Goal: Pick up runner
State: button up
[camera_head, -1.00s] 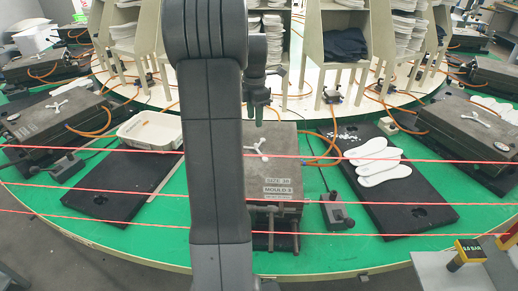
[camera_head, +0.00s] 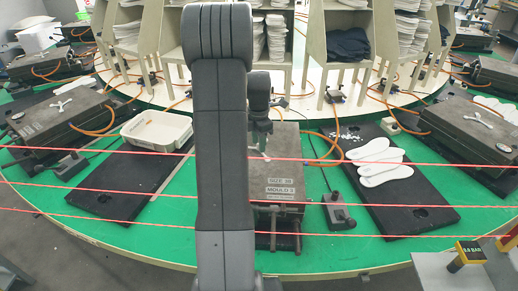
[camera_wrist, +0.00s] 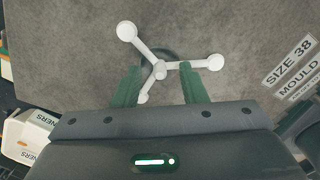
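The runner, a white three-armed piece with round ends, lies on the grey top of the mould (camera_head: 278,172) marked size 38. In the wrist view the runner (camera_wrist: 160,69) shows its hub and arms, the lower arm partly behind my left finger. In the head view the runner (camera_head: 258,154) is mostly hidden by my arm and gripper. My gripper (camera_wrist: 160,68) is open, with its green fingers apart on either side of the hub. I cannot tell whether they touch it. In the head view my gripper (camera_head: 260,143) is just over the mould top.
Other moulds with white runners stand at left (camera_head: 58,118) and right (camera_head: 472,128). A white tray (camera_head: 156,132) is on the left black board. White insoles (camera_head: 380,162) lie on the right black board. Red lines cross the front.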

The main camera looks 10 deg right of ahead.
grip_shut()
